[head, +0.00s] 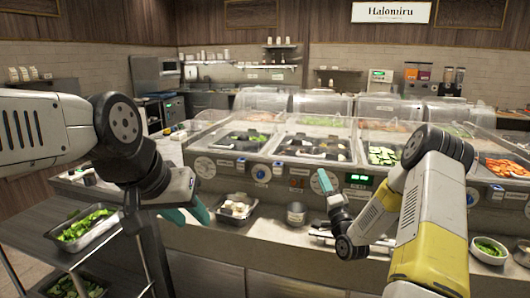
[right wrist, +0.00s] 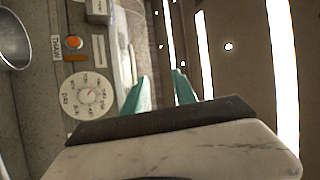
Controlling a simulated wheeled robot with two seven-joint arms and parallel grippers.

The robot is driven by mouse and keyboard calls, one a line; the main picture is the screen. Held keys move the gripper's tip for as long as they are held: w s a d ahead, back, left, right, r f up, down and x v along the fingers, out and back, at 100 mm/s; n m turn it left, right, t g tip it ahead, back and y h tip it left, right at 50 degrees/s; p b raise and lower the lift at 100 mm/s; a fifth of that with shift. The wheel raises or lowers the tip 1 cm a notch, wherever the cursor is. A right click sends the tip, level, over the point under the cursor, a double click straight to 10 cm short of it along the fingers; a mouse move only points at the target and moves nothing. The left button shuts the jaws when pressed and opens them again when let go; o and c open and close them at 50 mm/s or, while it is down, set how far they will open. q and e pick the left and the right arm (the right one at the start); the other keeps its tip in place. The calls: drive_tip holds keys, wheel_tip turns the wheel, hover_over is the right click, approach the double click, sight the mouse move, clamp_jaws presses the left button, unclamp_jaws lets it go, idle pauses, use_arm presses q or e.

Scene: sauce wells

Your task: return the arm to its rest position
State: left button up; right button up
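My right arm (head: 430,215) is grey and yellow and comes up from the lower right. It bends down to my right gripper (head: 327,183), whose teal fingertips point up in front of the counter's control panel. In the right wrist view the two teal fingers (right wrist: 160,84) stand apart with nothing between them. My left arm (head: 45,130) comes in from the left. My left gripper (head: 190,214) hangs low at the counter's front, its teal fingers apart and empty, left of a tray of white pieces.
The serving counter (head: 270,235) holds a small metal cup (head: 296,213), a tray of white pieces (head: 237,207) and a bowl of greens (head: 488,248). Covered food wells (head: 320,149) lie behind. A cart with a tray of greens (head: 86,228) stands at the left.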

drive_tip(key=w+a+r+n+g, duration=0.1)
drive_tip(key=a+r+n+g, duration=0.35)
drive_tip(key=r+n, duration=0.2)
drive_tip(key=s+d+r+n+g+h, duration=0.1)
drive_tip(key=s+r+n+g+h, duration=0.2)
drive_tip(key=s, duration=0.4)
drive_tip(key=s+a+r+n+g, duration=0.1)
drive_tip(key=s+g, duration=0.3)
drive_tip(key=s, duration=1.1)
drive_tip(key=s+a+r+n+g, duration=0.1)
drive_tip(key=s+g, duration=0.3)
drive_tip(key=s, duration=1.2)
drive_tip(key=shift+s+a+r+n+g, duration=0.15)
drive_tip(key=shift+s+n+g, duration=0.05)
drive_tip(key=shift+n+g, duration=0.2)
